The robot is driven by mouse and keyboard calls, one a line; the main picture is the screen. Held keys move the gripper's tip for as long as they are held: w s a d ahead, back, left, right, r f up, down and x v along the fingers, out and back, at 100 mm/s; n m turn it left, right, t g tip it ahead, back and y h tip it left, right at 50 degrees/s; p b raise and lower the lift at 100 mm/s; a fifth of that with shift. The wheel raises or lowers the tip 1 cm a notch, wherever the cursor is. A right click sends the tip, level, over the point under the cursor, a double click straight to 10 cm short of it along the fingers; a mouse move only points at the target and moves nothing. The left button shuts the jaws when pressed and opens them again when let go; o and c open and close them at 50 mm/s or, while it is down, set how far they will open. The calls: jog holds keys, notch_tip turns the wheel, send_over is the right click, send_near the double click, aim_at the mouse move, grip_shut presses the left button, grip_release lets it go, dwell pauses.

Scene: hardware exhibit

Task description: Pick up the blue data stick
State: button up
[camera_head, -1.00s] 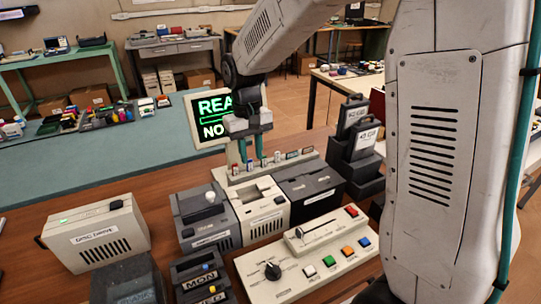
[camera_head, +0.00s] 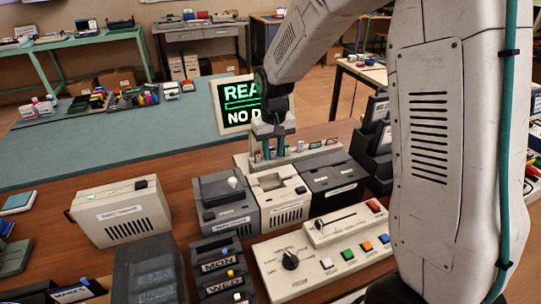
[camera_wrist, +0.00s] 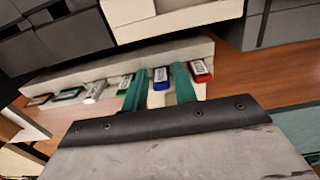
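The blue data stick (camera_wrist: 161,78) stands in a pale rack (camera_wrist: 215,50) in the wrist view, with a light label on its face. My gripper (camera_wrist: 160,86) is open, with one teal finger on each side of the blue stick. A small gap shows between the left finger and the stick. A red stick (camera_wrist: 201,70) stands just right of the right finger. In the head view my gripper (camera_head: 268,148) is down at the rack (camera_head: 243,162), and its fingers mostly hide the blue stick.
Green (camera_wrist: 125,83), white (camera_wrist: 95,92) and other sticks stand left of the gripper in the wrist view. A grey and beige machine row (camera_head: 285,210) stands in front of the rack. A screen (camera_head: 235,103) stands behind it, and dark holders (camera_head: 375,150) stand at right.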

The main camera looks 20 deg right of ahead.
grip_shut()
jog(key=shift+r, duration=0.1)
